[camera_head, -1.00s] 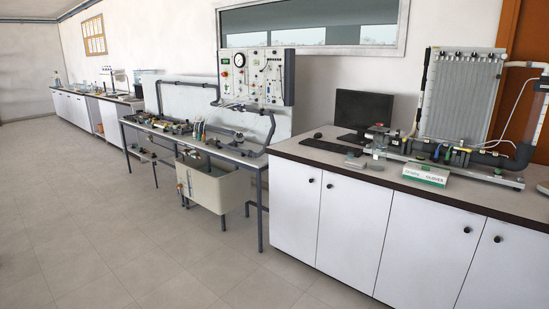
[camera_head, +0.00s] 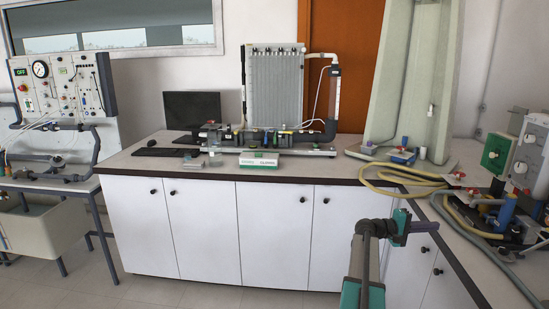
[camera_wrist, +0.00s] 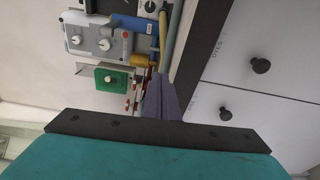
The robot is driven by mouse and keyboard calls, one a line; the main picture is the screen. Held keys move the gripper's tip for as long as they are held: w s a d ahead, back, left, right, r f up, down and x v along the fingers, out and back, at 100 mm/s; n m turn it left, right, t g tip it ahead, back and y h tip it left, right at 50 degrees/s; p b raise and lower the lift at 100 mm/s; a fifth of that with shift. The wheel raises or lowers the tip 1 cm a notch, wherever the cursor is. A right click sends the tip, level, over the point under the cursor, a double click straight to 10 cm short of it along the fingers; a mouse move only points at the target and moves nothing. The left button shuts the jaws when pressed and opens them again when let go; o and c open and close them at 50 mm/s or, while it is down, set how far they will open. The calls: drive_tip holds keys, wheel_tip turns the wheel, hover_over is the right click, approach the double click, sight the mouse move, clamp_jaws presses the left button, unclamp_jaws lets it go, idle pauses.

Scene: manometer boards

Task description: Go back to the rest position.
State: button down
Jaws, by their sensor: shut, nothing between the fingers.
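My gripper (camera_head: 432,227) is in the lower right of the head view, at the end of my teal and grey arm, in front of the white cabinet doors of the corner bench. It points to the right and looks empty. In the wrist view its dark fingers (camera_wrist: 160,97) lie together, shut with nothing between them. Behind them in that view are a bench edge and equipment, seen turned on its side.
The corner bench (camera_head: 330,185) holds a manometer board (camera_head: 273,88), a monitor (camera_head: 192,111) and a green-white box (camera_head: 258,160). Yellow hoses (camera_head: 405,181) and valve equipment (camera_head: 497,153) crowd its right side. Floor (camera_head: 115,290) shows at lower left.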

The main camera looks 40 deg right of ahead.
drive_tip(key=w+a+f+n+t, duration=0.5)
drive_tip(key=w+a+f, duration=1.05)
drive_tip(key=w, duration=0.25)
drive_tip(key=w+a+f+n+t+y, duration=0.1)
drive_tip(key=w+a+f+y, duration=0.15)
drive_tip(key=a+f, duration=0.8)
drive_tip(key=w+a+f+n+t+y, duration=0.1)
drive_tip(key=w+a+f+t, duration=0.15)
drive_tip(key=a+f, duration=0.75)
drive_tip(key=s+a+f+n+y, duration=0.1)
drive_tip(key=s+a+f, duration=0.2)
drive_tip(key=a+f, duration=0.35)
drive_tip(key=s+a+f+g+y, duration=0.1)
drive_tip(key=s+a+f+y, duration=0.15)
drive_tip(key=a, duration=0.75)
drive_tip(key=s+a+f+n+y, duration=0.1)
drive_tip(key=s+a+f, duration=0.2)
drive_tip(key=a+f, duration=0.35)
drive_tip(key=s+a+f+m+g+y, duration=0.1)
drive_tip(key=s+a+y, duration=0.2)
drive_tip(key=s+a, duration=0.4)
drive_tip(key=s+a+f+m+g+y, duration=0.1)
drive_tip(key=s+a+g+y, duration=0.1)
drive_tip(key=s+a, duration=0.6)
drive_tip(key=a+y, duration=0.1)
drive_tip(key=a, duration=0.4)
drive_tip(key=shift+a+m+y, duration=0.35)
drive_tip(key=shift+m+y, duration=0.05)
